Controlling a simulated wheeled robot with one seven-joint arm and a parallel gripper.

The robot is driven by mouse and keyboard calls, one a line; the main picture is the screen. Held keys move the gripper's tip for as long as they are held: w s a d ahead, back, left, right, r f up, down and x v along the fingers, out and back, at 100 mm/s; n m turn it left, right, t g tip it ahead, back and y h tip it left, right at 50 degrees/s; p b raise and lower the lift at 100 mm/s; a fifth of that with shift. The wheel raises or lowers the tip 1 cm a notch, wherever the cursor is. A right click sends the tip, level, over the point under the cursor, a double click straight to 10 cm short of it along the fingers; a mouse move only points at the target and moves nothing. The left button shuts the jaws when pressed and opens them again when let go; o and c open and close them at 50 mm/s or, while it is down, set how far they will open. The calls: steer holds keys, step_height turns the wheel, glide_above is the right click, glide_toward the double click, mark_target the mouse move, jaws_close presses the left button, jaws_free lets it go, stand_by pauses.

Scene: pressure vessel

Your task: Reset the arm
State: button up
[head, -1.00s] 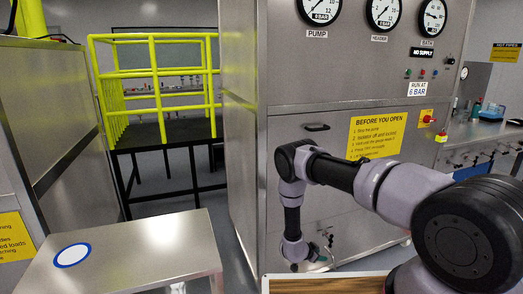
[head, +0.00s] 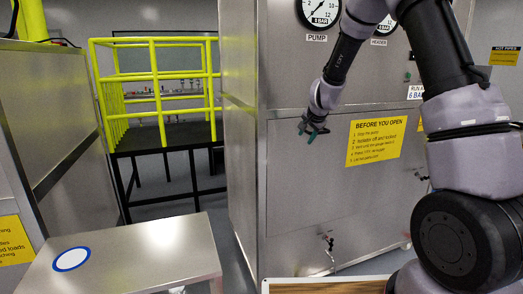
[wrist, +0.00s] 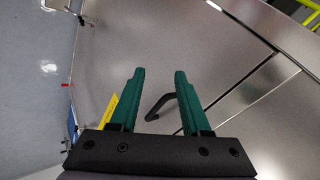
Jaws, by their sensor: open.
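My gripper (head: 313,126) is open in front of the steel cabinet (head: 300,190), left of the yellow "BEFORE YOU OPEN" sign (head: 377,141). In the wrist view its two green fingers (wrist: 155,100) stand apart with nothing held between them. A dark bent handle (wrist: 160,103) on the steel panel shows beyond the fingers; I cannot tell the distance. My raised arm hides parts of the gauges and the cabinet's right side.
A steel table (head: 130,255) with a blue-ringed white disc (head: 72,259) stands at lower left. Yellow railings (head: 160,90) surround a dark platform behind. A small valve (head: 329,243) sits low on the cabinet. A wood-topped surface (head: 325,286) is at the bottom edge.

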steer(key=s+d+r+n+y, duration=0.2)
steer(key=s+d+r+n, duration=0.1)
steer(key=s+r, duration=1.35)
steer(key=s+d+r+n, duration=0.1)
steer(key=s+d+r, duration=0.1)
steer(key=s, duration=0.9)
steer(key=s+d+r+n+g+h, duration=0.1)
steer(key=s+d, duration=0.1)
steer(key=s, duration=0.9)
steer(key=shift+s+d+r, duration=0.35)
steer(key=shift+s, duration=0.05)
